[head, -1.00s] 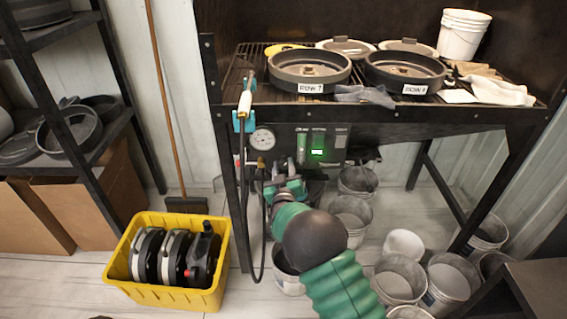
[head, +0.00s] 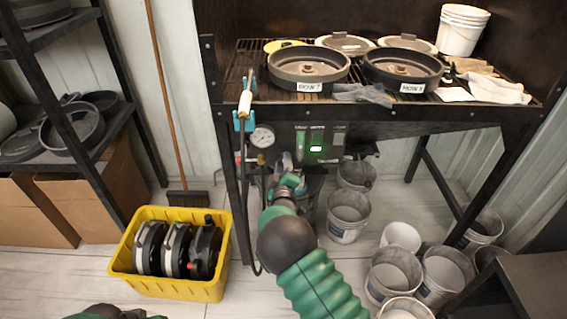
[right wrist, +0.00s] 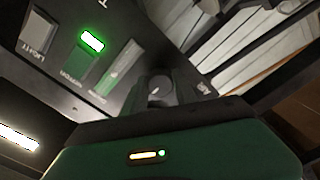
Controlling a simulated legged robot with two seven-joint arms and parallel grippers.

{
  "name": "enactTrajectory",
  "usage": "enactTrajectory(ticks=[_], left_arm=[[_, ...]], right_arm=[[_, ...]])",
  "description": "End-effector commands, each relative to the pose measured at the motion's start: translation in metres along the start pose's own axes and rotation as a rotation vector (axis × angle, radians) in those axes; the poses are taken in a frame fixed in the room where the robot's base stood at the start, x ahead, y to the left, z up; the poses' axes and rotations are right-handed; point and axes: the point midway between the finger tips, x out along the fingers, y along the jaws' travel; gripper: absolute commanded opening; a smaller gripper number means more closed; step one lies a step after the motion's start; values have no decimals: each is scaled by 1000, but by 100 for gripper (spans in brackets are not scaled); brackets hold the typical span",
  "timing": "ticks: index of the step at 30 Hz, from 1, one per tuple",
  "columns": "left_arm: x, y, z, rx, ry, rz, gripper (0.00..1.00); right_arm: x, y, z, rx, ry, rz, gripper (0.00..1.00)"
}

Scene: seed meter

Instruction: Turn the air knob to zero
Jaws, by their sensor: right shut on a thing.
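The air knob (right wrist: 160,88) shows in the right wrist view as a small grey round piece on the dark panel, between my right gripper's fingers. My right gripper (right wrist: 158,94) is shut on it. In the head view my right gripper (head: 286,174) is at the panel's lower part, under the table edge, and hides the knob there. A round white pressure gauge (head: 262,137) sits to the upper left of the gripper. The panel has a green-lit switch (head: 316,148), which also shows in the wrist view (right wrist: 92,41). My left gripper is out of view.
The table (head: 420,124) above carries two dark round pans and a white bucket stack (head: 463,30). A hose with a nozzle (head: 245,105) hangs at its left post. Several grey buckets (head: 348,215) stand below right. A yellow crate (head: 170,288) is on the floor at left.

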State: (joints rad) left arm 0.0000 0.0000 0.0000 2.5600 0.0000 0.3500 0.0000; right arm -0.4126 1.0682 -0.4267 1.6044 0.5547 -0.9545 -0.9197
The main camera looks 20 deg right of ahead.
Motion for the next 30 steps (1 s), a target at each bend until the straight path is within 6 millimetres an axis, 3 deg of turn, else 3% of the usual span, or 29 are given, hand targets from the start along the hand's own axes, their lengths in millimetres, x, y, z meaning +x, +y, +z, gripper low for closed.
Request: enactTrajectory(ticks=[13, 14, 18, 30], left_arm=[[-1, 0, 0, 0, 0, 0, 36], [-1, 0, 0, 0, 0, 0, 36], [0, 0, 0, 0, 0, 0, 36], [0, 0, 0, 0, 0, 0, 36]], right_arm=[[1, 1, -7, -9, 13, 3, 0], [1, 1, -6, -9, 13, 3, 36], [0, 0, -5, -9, 9, 1, 55], [1, 0, 0, -9, 3, 0, 56]])
